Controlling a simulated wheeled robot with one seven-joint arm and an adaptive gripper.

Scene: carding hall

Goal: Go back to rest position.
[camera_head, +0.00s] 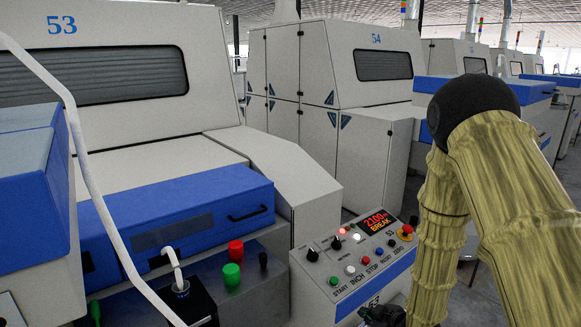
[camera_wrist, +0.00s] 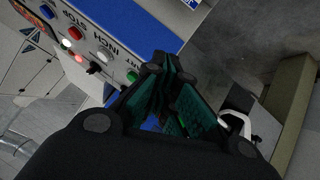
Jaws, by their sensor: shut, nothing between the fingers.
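My gripper (camera_wrist: 158,72) shows in the wrist view with its dark, green-padded fingers brought together and nothing held between them. In the head view a dark part of my gripper (camera_head: 383,315) shows at the bottom edge, mostly cut off, at the lower right end of the control panel (camera_head: 345,286). The panel has several coloured buttons and knobs, and its red display (camera_head: 378,220) reads "2100" and "BREAK". In the wrist view the panel (camera_wrist: 120,30) lies at the upper left, past the fingertips. Whether the gripper touches it I cannot tell.
Carding machine 53 (camera_head: 120,140) fills the left, with a blue cover (camera_head: 180,219) and a bent white rail (camera_head: 78,140) in front. Red (camera_head: 235,250) and green (camera_head: 231,275) cylinders stand by the panel. Machine 54 (camera_head: 330,75) stands behind. Grey floor (camera_wrist: 235,40) shows beyond the panel.

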